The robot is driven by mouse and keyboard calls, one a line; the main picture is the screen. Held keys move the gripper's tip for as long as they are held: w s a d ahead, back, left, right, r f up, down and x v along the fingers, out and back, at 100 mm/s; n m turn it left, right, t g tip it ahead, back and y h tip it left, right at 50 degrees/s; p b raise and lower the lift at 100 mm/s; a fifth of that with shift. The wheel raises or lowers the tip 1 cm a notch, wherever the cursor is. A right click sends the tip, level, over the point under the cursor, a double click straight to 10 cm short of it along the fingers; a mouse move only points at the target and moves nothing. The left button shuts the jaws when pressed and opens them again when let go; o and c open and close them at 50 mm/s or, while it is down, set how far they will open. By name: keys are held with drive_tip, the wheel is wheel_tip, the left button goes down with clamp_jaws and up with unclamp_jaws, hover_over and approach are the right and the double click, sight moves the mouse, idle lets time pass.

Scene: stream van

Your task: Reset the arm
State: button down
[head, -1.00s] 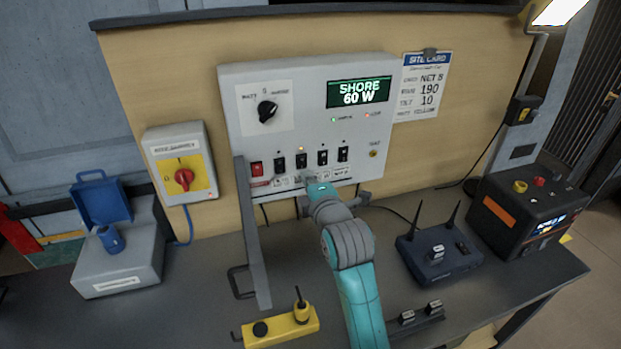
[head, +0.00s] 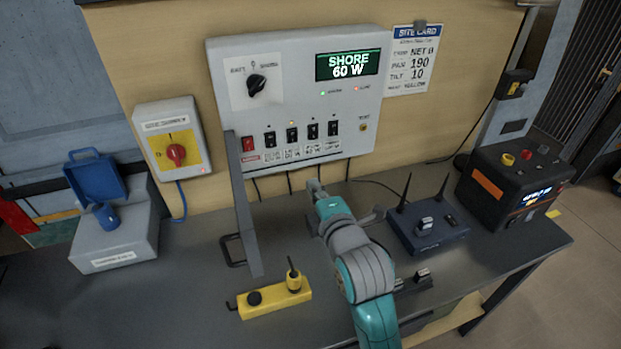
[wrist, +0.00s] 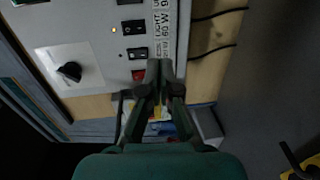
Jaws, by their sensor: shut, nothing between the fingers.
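My teal and grey arm (head: 352,255) reaches up from the bottom of the head view over the dark bench. My gripper (head: 315,186) is at its far end, below the grey switch panel (head: 222,110) and apart from its switches. The wrist view shows the two dark fingers (wrist: 166,68) close together with nothing between them. There they overlap the view of the panel's lower edge, near the red switch (wrist: 138,75).
The panel display (head: 348,64) reads SHORE 60 W. A grey upright bar (head: 243,205) stands left of my arm. A yellow box (head: 275,299) lies in front of it. A dark blue router (head: 428,232) and a black power unit (head: 512,190) are to the right.

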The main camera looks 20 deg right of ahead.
drive_tip(key=shift+s, duration=0.2)
idle(0.4)
drive_tip(key=s+f+m, duration=0.2)
drive_tip(key=s+f, duration=0.3)
drive_tip(key=s, duration=0.1)
drive_tip(key=s+f+m, duration=0.3)
drive_tip(key=s+f, duration=0.2)
drive_tip(key=s, duration=0.1)
drive_tip(key=s+f+m, duration=0.3)
drive_tip(key=s+f, duration=0.3)
drive_tip(key=shift+s+d+f+g, duration=0.1)
drive_tip(key=shift+s+d+g, duration=0.2)
drive_tip(key=shift+g, duration=0.1)
drive_tip(key=s+m+g, duration=0.1)
drive_tip(key=s+m, duration=0.9)
drive_tip(key=s, duration=1.5)
drive_tip(key=shift+s+d+f, duration=0.25)
drive_tip(key=shift+s+f, duration=0.1)
drive_tip(key=shift+f, duration=0.05)
